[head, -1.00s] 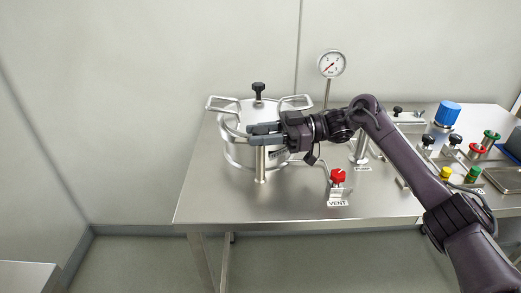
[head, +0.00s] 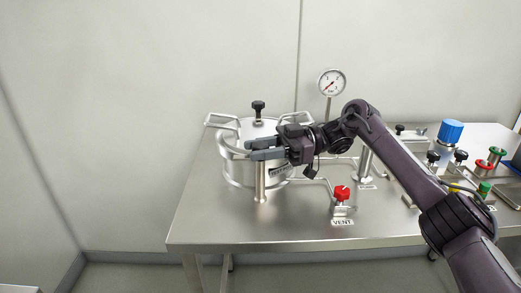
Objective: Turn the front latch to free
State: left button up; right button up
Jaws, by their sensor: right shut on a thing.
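The steel reactor vessel (head: 236,172) stands at the left of the steel table, with a round lid and bent bar handles. A steel post (head: 260,186) stands at its front. My right gripper (head: 262,149) reaches in from the right, its grey fingers at the top of this post. It is shut on the front latch, which the fingers almost wholly hide, so its angle cannot be told. A similar latch with a black knob (head: 258,106) stands upright at the back of the vessel. My left gripper is not in view.
A red vent valve (head: 341,193) stands right of the vessel, above a VENT label. A pressure gauge (head: 331,82) rises behind. A blue-capped container (head: 449,133) and several coloured knobs stand at the right. The table's front left is clear.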

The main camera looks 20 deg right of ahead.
jog(key=o, duration=1)
jog(key=shift+a, duration=0.1)
notch_tip(320, 180, up, 12)
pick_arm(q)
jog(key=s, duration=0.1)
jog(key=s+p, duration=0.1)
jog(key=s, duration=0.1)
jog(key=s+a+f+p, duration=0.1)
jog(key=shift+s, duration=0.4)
pick_arm(e)
notch_tip(320, 180, up, 8)
send_over(259, 144)
jog(key=shift+r, duration=0.1)
